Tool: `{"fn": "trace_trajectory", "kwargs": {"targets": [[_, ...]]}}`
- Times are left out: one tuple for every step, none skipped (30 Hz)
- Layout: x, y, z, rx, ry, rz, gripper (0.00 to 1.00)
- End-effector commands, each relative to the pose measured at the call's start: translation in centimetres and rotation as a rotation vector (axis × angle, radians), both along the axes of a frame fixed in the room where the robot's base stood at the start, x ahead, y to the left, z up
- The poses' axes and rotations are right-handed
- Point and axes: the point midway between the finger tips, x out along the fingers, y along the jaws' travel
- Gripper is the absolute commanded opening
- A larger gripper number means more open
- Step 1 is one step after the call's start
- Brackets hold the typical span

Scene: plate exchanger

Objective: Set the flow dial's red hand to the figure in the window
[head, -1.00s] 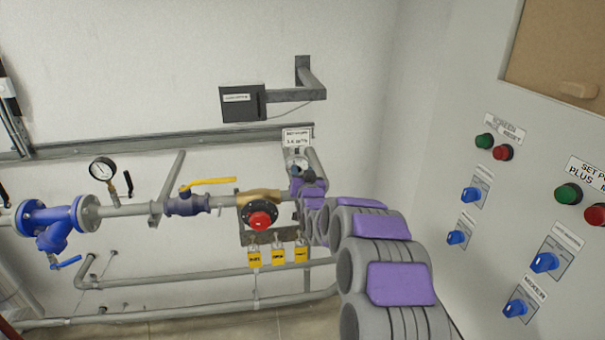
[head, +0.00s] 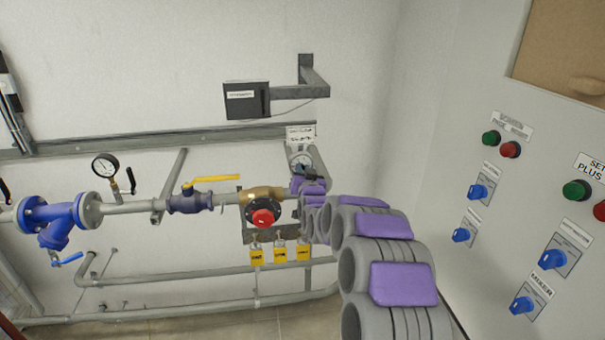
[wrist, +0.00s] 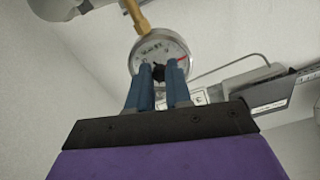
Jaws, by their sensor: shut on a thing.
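The flow dial (wrist: 160,50) is a round white-faced gauge with a metal rim, on a brass stem in the wrist view. Its red hand (wrist: 182,58) lies toward the right edge of the face there. My gripper (wrist: 159,73) has its blue fingers on either side of the dark centre knob (wrist: 158,72), shut on it. The fingers hide the lower face. In the head view the dial (head: 300,160) shows small above my gripper (head: 306,172). The white window plate (head: 300,134) is just above the dial; its figure is too blurred to read now.
A brass valve with a red knob (head: 263,217) and yellow tags (head: 280,255) is left of my arm. A yellow-handled valve (head: 200,190) and pressure gauge (head: 105,166) are farther left. A control panel (head: 540,190) stands at right. A dark box (head: 243,100) hangs above.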

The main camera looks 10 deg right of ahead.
Motion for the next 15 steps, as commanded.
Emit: {"fn": "trace_trajectory", "kwargs": {"targets": [[0.03, 0.10, 0.15, 0.017, -0.009, 0.001, 0.00], [0.03, 0.10, 0.15, 0.029, -0.010, 0.002, 0.00], [0.02, 0.09, 0.12, 0.050, -0.010, 0.001, 0.00], [0.02, 0.10, 0.10, 0.068, -0.010, 0.001, 0.00], [0.02, 0.09, 0.09, 0.086, -0.011, 0.001, 0.00], [0.02, 0.09, 0.09, 0.115, -0.011, 0.001, 0.00], [0.02, 0.09, 0.10, 0.136, -0.012, 0.001, 0.00], [0.02, 0.08, 0.13, 0.161, -0.013, 0.001, 0.00], [0.02, 0.05, 0.19, 0.195, -0.016, 0.000, 0.00], [0.01, 0.05, 0.20, 0.221, -0.017, 0.001, 0.00], [0.01, 0.03, 0.19, 0.249, -0.017, 0.001, 0.00], [0.01, 0.05, 0.15, 0.285, -0.016, 0.001, 0.00], [0.00, 0.09, 0.05, 0.314, -0.015, 0.002, 0.00], [-0.01, 0.07, -0.03, 0.344, -0.013, 0.002, 0.00], [-0.01, 0.05, -0.09, 0.381, -0.013, 0.002, 0.00]]}}
